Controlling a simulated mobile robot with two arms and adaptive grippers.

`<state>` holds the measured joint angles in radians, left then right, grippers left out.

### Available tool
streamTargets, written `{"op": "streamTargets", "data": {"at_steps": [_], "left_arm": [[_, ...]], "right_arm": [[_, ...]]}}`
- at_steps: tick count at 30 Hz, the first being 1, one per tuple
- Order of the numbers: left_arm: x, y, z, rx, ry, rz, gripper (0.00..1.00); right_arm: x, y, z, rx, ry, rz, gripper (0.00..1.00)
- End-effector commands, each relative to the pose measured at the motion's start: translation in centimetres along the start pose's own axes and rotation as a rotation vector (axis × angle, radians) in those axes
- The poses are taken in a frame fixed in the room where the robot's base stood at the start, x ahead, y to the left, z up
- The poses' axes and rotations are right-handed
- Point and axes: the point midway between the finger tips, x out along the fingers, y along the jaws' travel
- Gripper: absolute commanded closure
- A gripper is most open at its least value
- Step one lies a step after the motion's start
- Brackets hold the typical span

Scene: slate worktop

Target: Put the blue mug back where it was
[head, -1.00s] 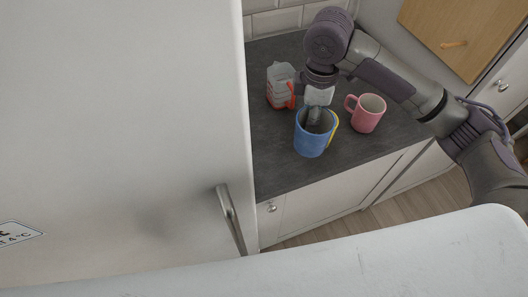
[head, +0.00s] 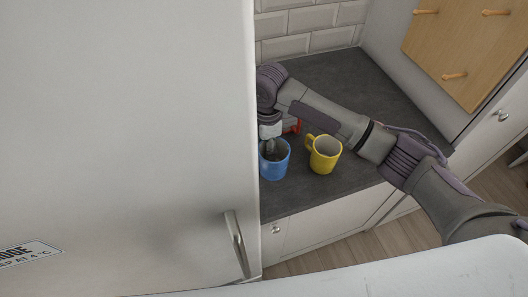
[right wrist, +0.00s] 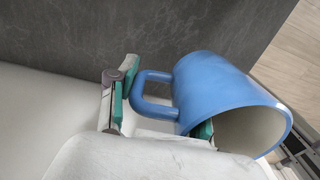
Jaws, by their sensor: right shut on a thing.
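The blue mug (head: 275,165) is upright over the worktop, close beside the fridge edge. My right gripper (head: 270,146) is at its top, shut on it. In the right wrist view the blue mug (right wrist: 220,92) shows its handle towards my right gripper (right wrist: 162,104), with a finger on either side of the handle area. The exact grip on wall or handle is partly hidden. I cannot tell whether the mug's base touches the worktop. My left gripper is not in view.
A yellow mug (head: 324,158) stands just right of the blue mug. A red-handled measuring jug (head: 296,126) is mostly hidden behind my right arm. The fridge (head: 130,130) walls off the left. The slate worktop (head: 335,72) is bare at the back.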

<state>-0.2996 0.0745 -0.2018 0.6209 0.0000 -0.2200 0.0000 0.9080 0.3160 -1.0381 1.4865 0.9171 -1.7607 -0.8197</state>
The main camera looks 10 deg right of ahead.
Motion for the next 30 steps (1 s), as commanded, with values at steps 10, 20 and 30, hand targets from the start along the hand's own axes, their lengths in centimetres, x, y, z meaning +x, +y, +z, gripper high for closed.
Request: {"op": "streamTargets", "data": {"at_steps": [10, 20, 30], "left_arm": [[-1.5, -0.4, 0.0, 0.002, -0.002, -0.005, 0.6], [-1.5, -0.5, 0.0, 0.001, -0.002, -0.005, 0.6], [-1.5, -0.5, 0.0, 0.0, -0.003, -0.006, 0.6]], "right_arm": [[3.3, 0.4, -0.7, 0.003, -0.002, -0.002, 1.0], [4.5, 0.5, -0.7, 0.001, 0.0, 0.003, 1.0], [4.8, 0.4, -0.6, 0.001, -0.001, 0.002, 0.25]]}}
